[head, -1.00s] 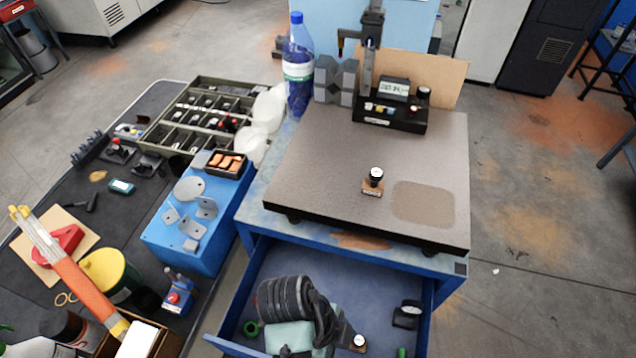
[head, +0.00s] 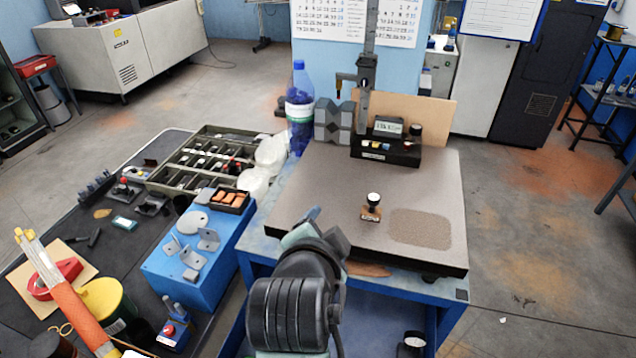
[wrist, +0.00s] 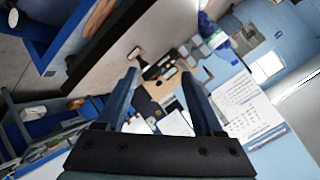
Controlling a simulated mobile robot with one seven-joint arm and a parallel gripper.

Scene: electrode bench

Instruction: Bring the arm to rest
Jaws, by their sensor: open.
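My gripper (wrist: 160,76) is open in the wrist view, with two dark blue-grey fingers apart and nothing between them. In the head view my arm rises over the front of the blue cabinet (head: 452,290), and my gripper's end is near the front left of the granite plate (head: 310,185), partly hidden by my wrist.
A small stamp-like piece with a black knob (head: 372,205) stands on the plate. A height gauge (head: 385,145), a grey block (head: 333,122) and a blue bottle (head: 300,105) are behind. A blue box (head: 190,270) and parts tray (head: 215,135) stand left.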

